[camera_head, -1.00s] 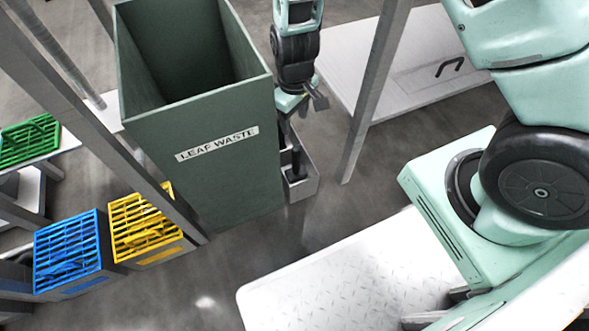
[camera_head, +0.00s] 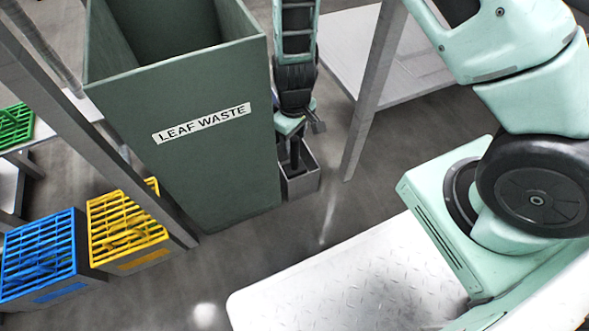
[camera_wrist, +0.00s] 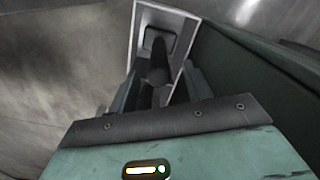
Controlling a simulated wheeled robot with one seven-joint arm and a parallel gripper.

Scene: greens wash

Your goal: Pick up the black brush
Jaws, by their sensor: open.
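The black brush (camera_wrist: 157,58) shows in the wrist view as a dark upright handle inside a narrow grey box (camera_wrist: 182,48). The box also shows in the head view (camera_head: 303,186), on the floor just right of the green leaf waste bin. My gripper (camera_wrist: 160,88) points down over the box, its jaws open with one finger on each side of the brush handle. I cannot tell whether either finger touches it. In the head view my gripper (camera_head: 294,153) is small and dark, and the brush is hard to separate from the fingers.
The tall green leaf waste bin (camera_head: 208,165) stands close beside my gripper. A grey table leg (camera_head: 364,110) and a white shelf (camera_head: 430,72) are to the right. Yellow (camera_head: 125,226) and blue (camera_head: 42,258) crates stand at left. Some floor before the bin is clear.

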